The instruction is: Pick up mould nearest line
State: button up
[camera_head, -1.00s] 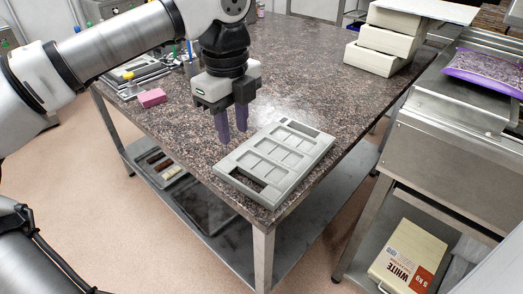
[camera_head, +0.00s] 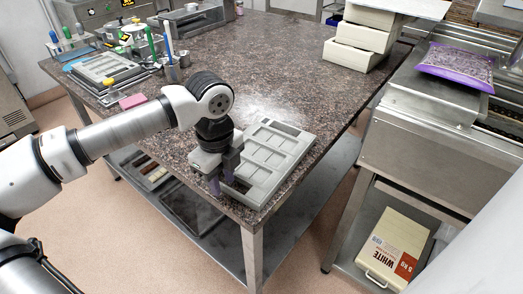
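A grey rectangular mould (camera_head: 290,160) with several shallow pockets lies flat on the speckled stone table, near its front corner. My gripper (camera_head: 221,184) points down at the mould's near-left end. Another grey mould (camera_head: 104,68) lies at the table's far left, well away from my gripper.
The stone table (camera_head: 262,60) is clear in the middle. Cream stacked boxes (camera_head: 357,61) stand at its back right. A pink block (camera_head: 133,100) and tool cups are at left. A steel machine with a purple bag (camera_head: 455,66) stands right, across a gap.

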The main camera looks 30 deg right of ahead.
jog(key=shift+f, duration=0.4)
jog(key=shift+c, duration=0.4)
grip_shut()
jog(key=shift+r, duration=0.1)
jog(key=shift+r, duration=0.1)
